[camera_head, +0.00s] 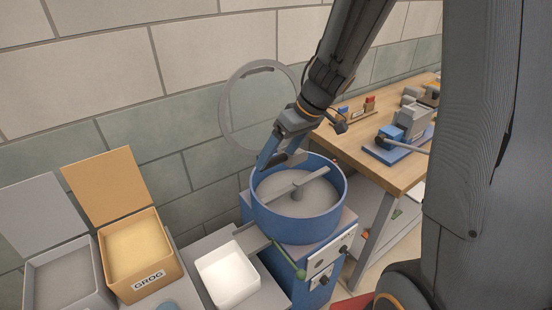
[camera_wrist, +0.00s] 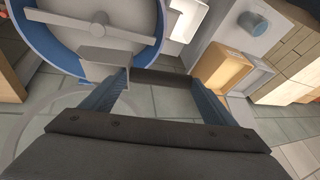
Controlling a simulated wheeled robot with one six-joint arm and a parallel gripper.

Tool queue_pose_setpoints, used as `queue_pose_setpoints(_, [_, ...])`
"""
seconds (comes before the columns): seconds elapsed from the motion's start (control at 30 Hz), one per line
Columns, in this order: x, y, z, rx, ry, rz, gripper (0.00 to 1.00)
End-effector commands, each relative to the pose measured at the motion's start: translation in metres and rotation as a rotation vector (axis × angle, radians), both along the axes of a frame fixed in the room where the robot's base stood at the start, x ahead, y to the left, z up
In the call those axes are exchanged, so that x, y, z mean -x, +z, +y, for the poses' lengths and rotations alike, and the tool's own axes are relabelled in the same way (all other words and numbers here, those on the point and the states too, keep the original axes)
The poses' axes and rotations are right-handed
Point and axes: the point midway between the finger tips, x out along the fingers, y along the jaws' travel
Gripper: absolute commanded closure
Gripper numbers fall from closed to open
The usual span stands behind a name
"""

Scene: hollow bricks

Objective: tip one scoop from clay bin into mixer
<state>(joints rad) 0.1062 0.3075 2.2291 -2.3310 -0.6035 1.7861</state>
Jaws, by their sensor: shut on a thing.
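The blue mixer (camera_head: 265,218) has an open bowl with a grey crossbar and a grey inside; part of it shows in the wrist view (camera_wrist: 40,40). My gripper (camera_head: 282,160) is over the bowl's back left rim, fingers pointing down.
A pale ring guard (camera_head: 228,122) stands raised behind the mixer by the wall. A white tray (camera_head: 228,275) sits left of the mixer. A wooden bench (camera_head: 378,168) with small tools stands to the right. A blue cylinder (camera_wrist: 257,24) stands near the bins.

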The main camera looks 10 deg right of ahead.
Motion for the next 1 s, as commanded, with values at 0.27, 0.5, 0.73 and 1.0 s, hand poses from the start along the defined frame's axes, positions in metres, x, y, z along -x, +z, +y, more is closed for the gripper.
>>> queue_pose_setpoints(0.27, [-0.004,-0.002,-0.007,-0.08,-0.003,0.06,0.39])
queue_pose_setpoints(0.5, [-0.009,0.002,-0.016,-0.157,-0.005,0.113,0.39])
queue_pose_setpoints(0.73, [-0.015,0.006,-0.025,-0.24,-0.003,0.17,0.39])
queue_pose_setpoints(1.0, [-0.028,0.008,-0.04,-0.383,-0.004,0.27,0.39])
